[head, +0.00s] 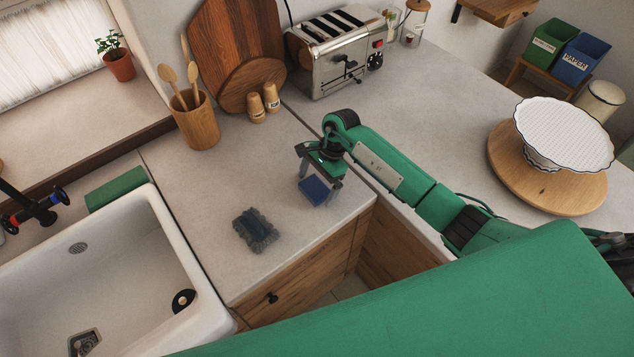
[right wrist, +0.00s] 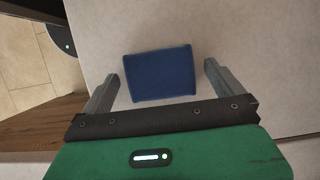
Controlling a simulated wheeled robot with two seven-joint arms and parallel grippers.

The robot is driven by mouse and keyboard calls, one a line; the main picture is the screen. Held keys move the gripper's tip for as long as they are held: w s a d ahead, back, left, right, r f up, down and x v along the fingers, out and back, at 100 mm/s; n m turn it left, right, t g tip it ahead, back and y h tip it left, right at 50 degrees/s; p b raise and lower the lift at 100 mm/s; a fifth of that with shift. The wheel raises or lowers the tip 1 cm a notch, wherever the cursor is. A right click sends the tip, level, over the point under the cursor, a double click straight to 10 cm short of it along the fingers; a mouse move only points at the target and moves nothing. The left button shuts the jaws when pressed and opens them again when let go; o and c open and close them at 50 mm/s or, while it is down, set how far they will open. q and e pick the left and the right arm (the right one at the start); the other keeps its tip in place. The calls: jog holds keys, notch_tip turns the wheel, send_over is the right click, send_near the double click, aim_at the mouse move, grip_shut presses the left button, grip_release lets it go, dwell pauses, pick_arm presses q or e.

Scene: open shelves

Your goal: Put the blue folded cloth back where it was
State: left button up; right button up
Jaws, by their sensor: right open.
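The blue folded cloth (head: 314,190) lies on the pale countertop near its front edge, right of the sink. My right gripper (head: 321,180) is above it, pointing down and open. In the right wrist view the cloth (right wrist: 159,74) is a flat dark blue rectangle between the two spread fingers (right wrist: 161,78), with a gap on each side. The gripper hides part of the cloth in the head view. My left gripper is in neither view.
A dark grey-blue bristly item (head: 256,231) lies left of the cloth, near the white sink (head: 168,235). Behind stand a utensil pot (head: 197,121), two wooden shakers (head: 263,102) and a toaster (head: 333,60). A cake stand (head: 563,135) is at right. Counter around the cloth is clear.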

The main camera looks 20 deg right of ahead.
jog(key=b+v, duration=0.5)
jog(key=v, duration=0.7)
jog(key=shift+b, duration=0.35)
jog(key=shift+r, duration=0.1)
